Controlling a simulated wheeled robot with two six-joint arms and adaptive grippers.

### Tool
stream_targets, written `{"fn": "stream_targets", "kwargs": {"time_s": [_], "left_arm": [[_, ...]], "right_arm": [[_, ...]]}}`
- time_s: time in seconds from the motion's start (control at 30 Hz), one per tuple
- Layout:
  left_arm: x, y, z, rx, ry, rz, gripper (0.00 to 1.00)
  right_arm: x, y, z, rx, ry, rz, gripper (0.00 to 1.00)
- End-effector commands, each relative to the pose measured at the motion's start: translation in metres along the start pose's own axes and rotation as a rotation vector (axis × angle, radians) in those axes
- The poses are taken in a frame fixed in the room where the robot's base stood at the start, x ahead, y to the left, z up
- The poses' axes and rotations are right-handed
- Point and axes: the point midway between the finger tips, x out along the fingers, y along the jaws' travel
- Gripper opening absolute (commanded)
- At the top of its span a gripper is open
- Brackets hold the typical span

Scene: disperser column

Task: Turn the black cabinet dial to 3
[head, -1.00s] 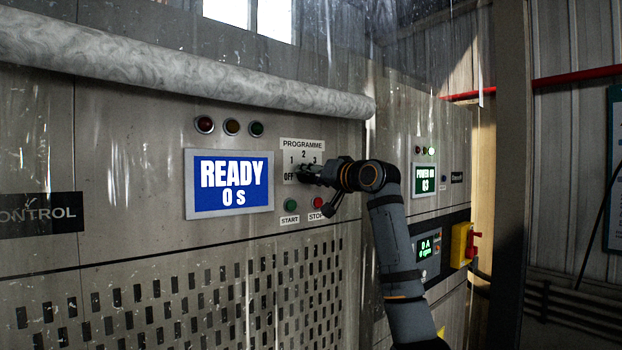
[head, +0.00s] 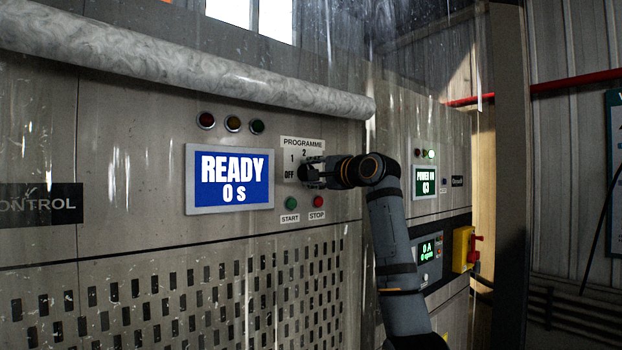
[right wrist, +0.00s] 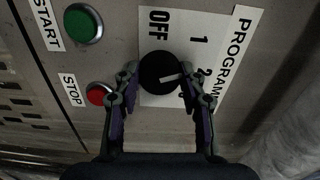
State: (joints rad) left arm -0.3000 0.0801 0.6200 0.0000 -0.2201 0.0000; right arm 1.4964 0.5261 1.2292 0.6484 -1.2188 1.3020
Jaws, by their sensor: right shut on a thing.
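The black dial (right wrist: 158,71) sits on the white PROGRAMME plate (head: 289,150), which is marked OFF, 1, 2 and 3. In the right wrist view its white pointer line points roughly towards the 2. My right gripper (right wrist: 160,76) has one finger on each side of the dial and is shut on it. In the head view the right gripper (head: 309,173) covers most of the dial and the 3. The 3 is also partly hidden by a finger in the right wrist view. My left gripper is not in view.
The green START button (head: 291,203) and red STOP button (head: 318,202) sit just below the plate. A blue screen (head: 230,180) to the left reads READY 0 s. A thick pipe (head: 200,75) runs above. A red-handled yellow switch (head: 463,248) is to the right.

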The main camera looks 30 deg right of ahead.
Motion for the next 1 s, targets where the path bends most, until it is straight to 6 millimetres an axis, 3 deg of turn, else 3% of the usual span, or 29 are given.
{"fn": "stream_targets", "kwargs": {"time_s": [1.0], "left_arm": [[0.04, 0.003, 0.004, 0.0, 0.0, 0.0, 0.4]], "right_arm": [[0.0, 0.001, 0.0, 0.933, 0.0, 0.0, 0.09]]}}
